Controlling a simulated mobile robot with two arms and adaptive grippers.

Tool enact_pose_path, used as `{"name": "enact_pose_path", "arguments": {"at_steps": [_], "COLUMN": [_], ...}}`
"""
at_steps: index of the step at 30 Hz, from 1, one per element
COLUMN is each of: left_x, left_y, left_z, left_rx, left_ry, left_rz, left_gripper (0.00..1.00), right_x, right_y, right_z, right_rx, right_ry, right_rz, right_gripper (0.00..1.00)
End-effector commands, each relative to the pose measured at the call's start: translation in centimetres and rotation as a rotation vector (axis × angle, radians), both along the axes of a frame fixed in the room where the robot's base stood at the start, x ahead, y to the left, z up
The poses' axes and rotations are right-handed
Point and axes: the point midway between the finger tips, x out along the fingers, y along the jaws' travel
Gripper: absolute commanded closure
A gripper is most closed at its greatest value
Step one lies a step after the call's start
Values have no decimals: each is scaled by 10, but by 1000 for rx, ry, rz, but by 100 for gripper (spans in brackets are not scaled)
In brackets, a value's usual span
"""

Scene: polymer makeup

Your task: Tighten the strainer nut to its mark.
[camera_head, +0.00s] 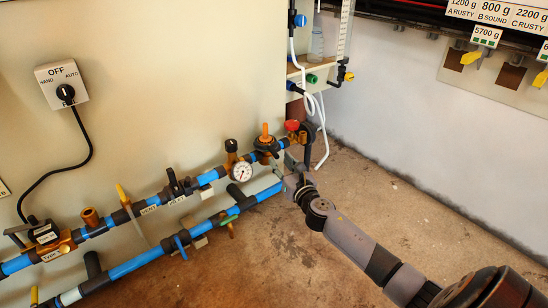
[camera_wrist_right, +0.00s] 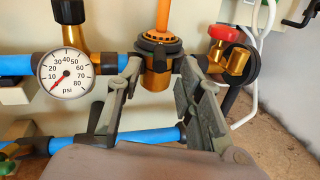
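A brass fitting (camera_wrist_right: 157,82) with a dark ribbed collar (camera_wrist_right: 160,43) and an orange upright part (camera_wrist_right: 163,15) sits on the upper blue pipe. I take the collar for the strainer nut, but its label and mark cannot be made out. In the head view the orange part (camera_head: 265,131) stands above the dark collar (camera_head: 266,143). My right gripper (camera_wrist_right: 160,72) is open, with one finger on each side of the brass body, just below the collar. Contact cannot be told. In the head view my right gripper (camera_head: 291,170) is beside the pipe's right end. My left gripper is out of view.
A pressure gauge (camera_wrist_right: 66,74) is left of the fitting, its red needle near the low end. A red-knobbed brass valve (camera_wrist_right: 228,50) is close on the right. A lower blue pipe (camera_wrist_right: 150,136) passes behind my fingers. The floor (camera_head: 390,215) at right is clear.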

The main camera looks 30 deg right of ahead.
Motion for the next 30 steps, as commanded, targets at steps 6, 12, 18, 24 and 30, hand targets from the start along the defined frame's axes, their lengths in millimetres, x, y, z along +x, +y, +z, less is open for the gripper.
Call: {"name": "enact_pose_path", "arguments": {"at_steps": [6, 12, 18, 24, 30], "left_x": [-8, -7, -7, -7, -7], "left_y": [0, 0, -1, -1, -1], "left_z": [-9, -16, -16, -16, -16], "left_rx": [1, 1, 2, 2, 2], "left_ry": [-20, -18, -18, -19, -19], "left_rz": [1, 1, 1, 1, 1], "left_gripper": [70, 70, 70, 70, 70], "right_x": [35, 52, 56, 56, 56], "right_y": [-6, -8, -9, -9, -9], "right_z": [-2, -1, 0, 0, 0], "right_rx": [0, 1, 1, 1, 1], "right_ry": [-2, -2, 0, 0, 0], "right_rz": [0, 1, 1, 1, 1], "right_gripper": [66, 66, 66, 68, 81]}}
